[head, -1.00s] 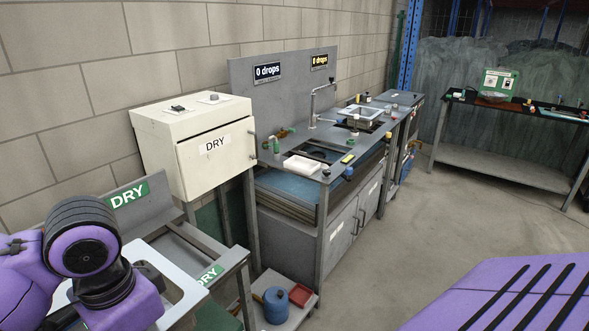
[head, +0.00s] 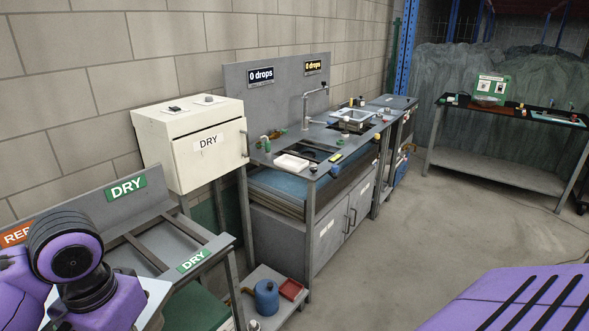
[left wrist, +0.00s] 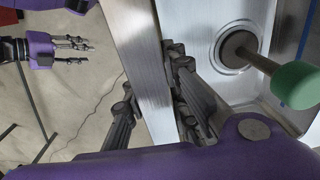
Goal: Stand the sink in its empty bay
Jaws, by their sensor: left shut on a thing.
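The sink (head: 155,296) is a pale metal piece, mostly hidden behind my left arm at the lower left of the head view. In the left wrist view its rim (left wrist: 138,50) runs between my left gripper's fingers (left wrist: 155,105), which are shut on it. Its basin and round drain (left wrist: 222,48) show at the right. My left gripper is hidden in the head view. The rack bay marked DRY (head: 127,188) shows bare rails and no sink. A red sign (head: 15,235), partly hidden, marks the bay to its left. My right gripper (left wrist: 84,46) looks open and empty, over the floor.
A cream DRY cabinet (head: 190,145) stands beside the rack. A workbench (head: 300,180) with a tap and small items stands beyond it. A rod with a green end (left wrist: 297,85) crosses the basin. The floor at right is clear.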

